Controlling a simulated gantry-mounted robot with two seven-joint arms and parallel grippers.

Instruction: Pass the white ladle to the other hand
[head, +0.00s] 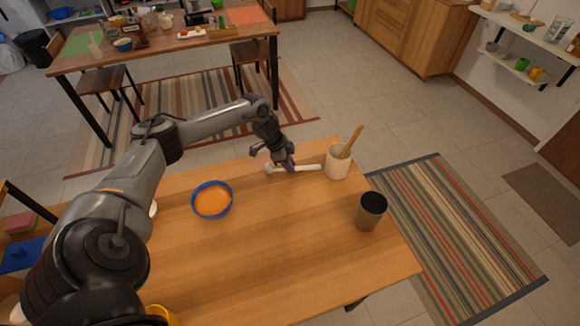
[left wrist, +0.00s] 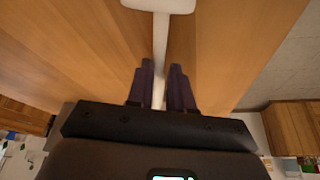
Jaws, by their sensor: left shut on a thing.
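The white ladle (head: 305,168) is at the far edge of the wooden table in the head view, just left of the cream utensil holder. My left gripper (head: 287,165) is shut on the ladle's handle. In the left wrist view the white handle (left wrist: 160,50) runs between the two dark fingers of the left gripper (left wrist: 161,85), and a broader white end shows at the top. I cannot tell whether the ladle touches the table. My right gripper is in neither view.
A blue bowl with orange contents (head: 212,200) stands left of the table's middle. The cream holder (head: 337,162) with a wooden utensil (head: 351,142) and a dark cup (head: 370,211) stand at the right. The front middle of the table (head: 270,260) is clear.

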